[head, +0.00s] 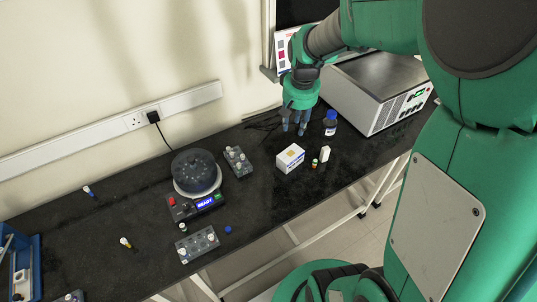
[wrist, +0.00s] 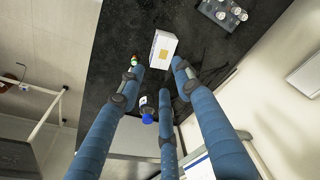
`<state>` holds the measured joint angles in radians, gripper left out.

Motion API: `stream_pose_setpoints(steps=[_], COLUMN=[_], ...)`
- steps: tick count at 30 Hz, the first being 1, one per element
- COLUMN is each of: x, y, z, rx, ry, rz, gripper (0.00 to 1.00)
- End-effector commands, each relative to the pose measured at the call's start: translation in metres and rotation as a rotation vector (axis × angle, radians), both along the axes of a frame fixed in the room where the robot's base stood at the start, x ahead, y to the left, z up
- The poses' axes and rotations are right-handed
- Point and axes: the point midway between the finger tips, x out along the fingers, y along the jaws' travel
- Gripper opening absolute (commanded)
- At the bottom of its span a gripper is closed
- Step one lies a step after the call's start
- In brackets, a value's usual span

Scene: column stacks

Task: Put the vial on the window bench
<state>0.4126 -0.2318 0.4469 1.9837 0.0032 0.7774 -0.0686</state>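A small vial-like item with a red and green end (head: 314,163) stands on the black bench (head: 270,205), beside a white box; it also shows in the wrist view (wrist: 134,61), close to one fingertip. I cannot tell which is the task's vial. My gripper (head: 294,128) hangs over the back of the bench, left of a dark blue-capped bottle. In the wrist view its blue fingers (wrist: 160,78) are spread with nothing between them. No window is visible.
A white box (head: 290,158) and a small white block (head: 325,154) stand near the gripper. The dark bottle (head: 330,122) is before a large grey instrument (head: 375,92). A round-domed device (head: 196,174) and vial racks (head: 238,162) stand left.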

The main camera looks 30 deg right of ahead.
Motion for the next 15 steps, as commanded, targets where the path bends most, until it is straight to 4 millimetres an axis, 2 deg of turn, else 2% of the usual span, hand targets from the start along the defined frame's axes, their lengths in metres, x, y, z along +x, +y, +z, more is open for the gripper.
stream_pose_setpoints(steps=[1,6,11,15], x=[-0.005,-0.030,-0.062,-0.095], y=[0.018,0.069,0.114,0.148], z=[0.018,0.066,0.101,0.124], rx=[-0.009,-0.029,-0.041,-0.049], ry=[-0.022,-0.084,-0.144,-0.197], rz=[0.024,0.093,0.159,0.214], gripper=[0.34,0.34,0.34,0.34])
